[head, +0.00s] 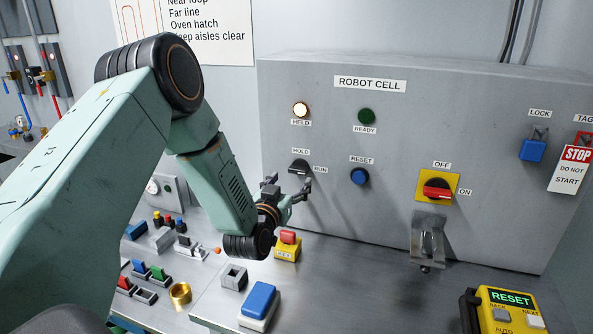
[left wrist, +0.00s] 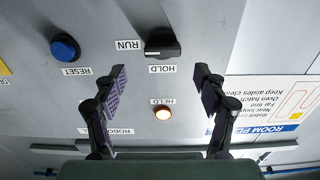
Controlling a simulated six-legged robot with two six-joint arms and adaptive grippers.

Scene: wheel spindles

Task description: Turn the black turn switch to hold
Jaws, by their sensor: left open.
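The black turn switch (head: 299,167) is on the grey ROBOT CELL panel, with the HOLD label above it and RUN to its right. It also shows in the upside-down left wrist view (left wrist: 162,43), where its handle lies roughly level, in line with RUN. My left gripper (head: 289,185) is open and empty in front of the panel, close to the switch. In the left wrist view its fingers (left wrist: 160,75) are apart, and the switch shows beyond the gap, clear of both tips. My right gripper is not in view.
The lit HELD lamp (head: 301,109) is above the switch, and the blue RESET button (head: 359,176) is to its right. A red-yellow OFF/ON switch (head: 437,189) is farther right. A yellow box with a red button (head: 287,246) stands below my left gripper.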

